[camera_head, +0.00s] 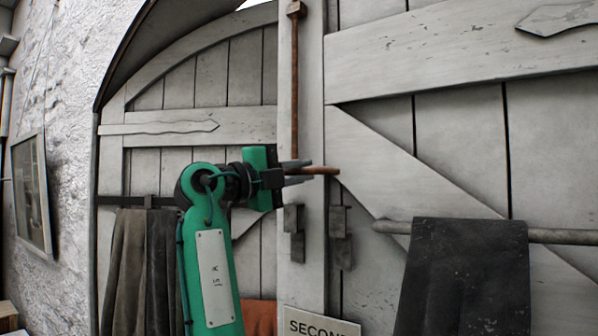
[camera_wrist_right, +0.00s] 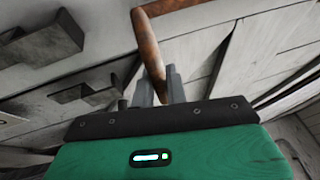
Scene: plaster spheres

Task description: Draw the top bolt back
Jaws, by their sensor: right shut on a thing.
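The top bolt (camera_head: 295,80) is a long rusty rod running upright along the meeting edge of the two door leaves. Its bent handle (camera_head: 325,170) sticks out to the right at the lower end. My right gripper (camera_head: 300,173) is shut on this handle, with its grey fingers across it. In the right wrist view the brown handle (camera_wrist_right: 149,50) runs down between the fingers of my right gripper (camera_wrist_right: 160,82). The bolt's upper end (camera_head: 296,9) shows near the top of the head view. My left gripper is not in view.
Grey brackets (camera_head: 292,232) sit on the doors below the handle. A dark cloth (camera_head: 465,275) hangs over a rail (camera_head: 560,236) on the right leaf. More cloths (camera_head: 145,265) hang at left. A sign (camera_head: 320,326) is at the bottom, and a framed picture (camera_head: 31,192) hangs on the left wall.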

